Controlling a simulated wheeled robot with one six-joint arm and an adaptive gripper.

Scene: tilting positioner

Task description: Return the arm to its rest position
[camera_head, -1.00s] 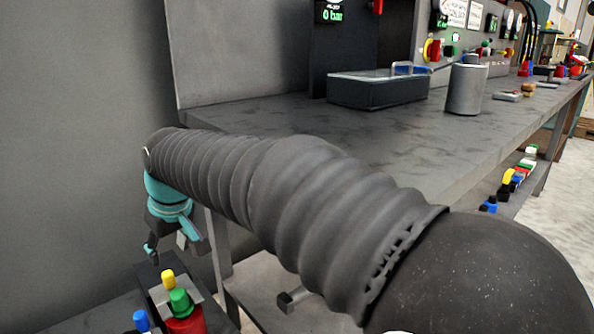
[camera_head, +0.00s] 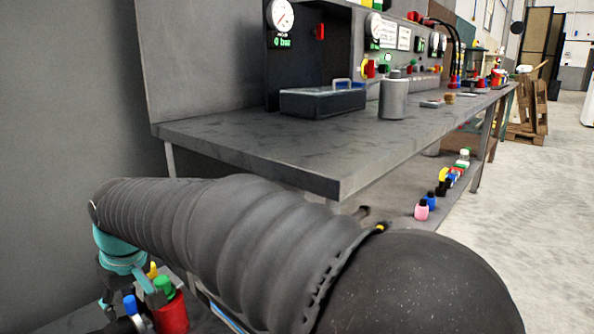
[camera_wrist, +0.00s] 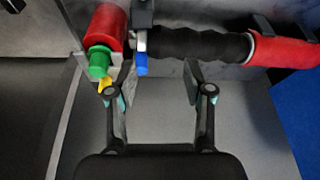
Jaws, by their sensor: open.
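My arm, in a dark ribbed sleeve, stretches across the lower part of the head view to a teal wrist at the left. My gripper (camera_wrist: 160,84) is open in the wrist view, with nothing between its two fingers. Just ahead of it are a red cylinder (camera_wrist: 107,26) with a green knob (camera_wrist: 100,62), a yellow tip and a blue piece (camera_wrist: 141,62). A black ribbed hose (camera_wrist: 195,44) with a red end (camera_wrist: 285,51) runs rightward from there.
A grey workbench (camera_head: 300,150) stands beyond my arm. It holds a dark tray (camera_head: 322,102), a metal canister (camera_head: 394,98) and gauges at the back. Several coloured bottles (camera_head: 422,210) sit on its lower shelf. Open floor (camera_head: 540,220) lies to the right.

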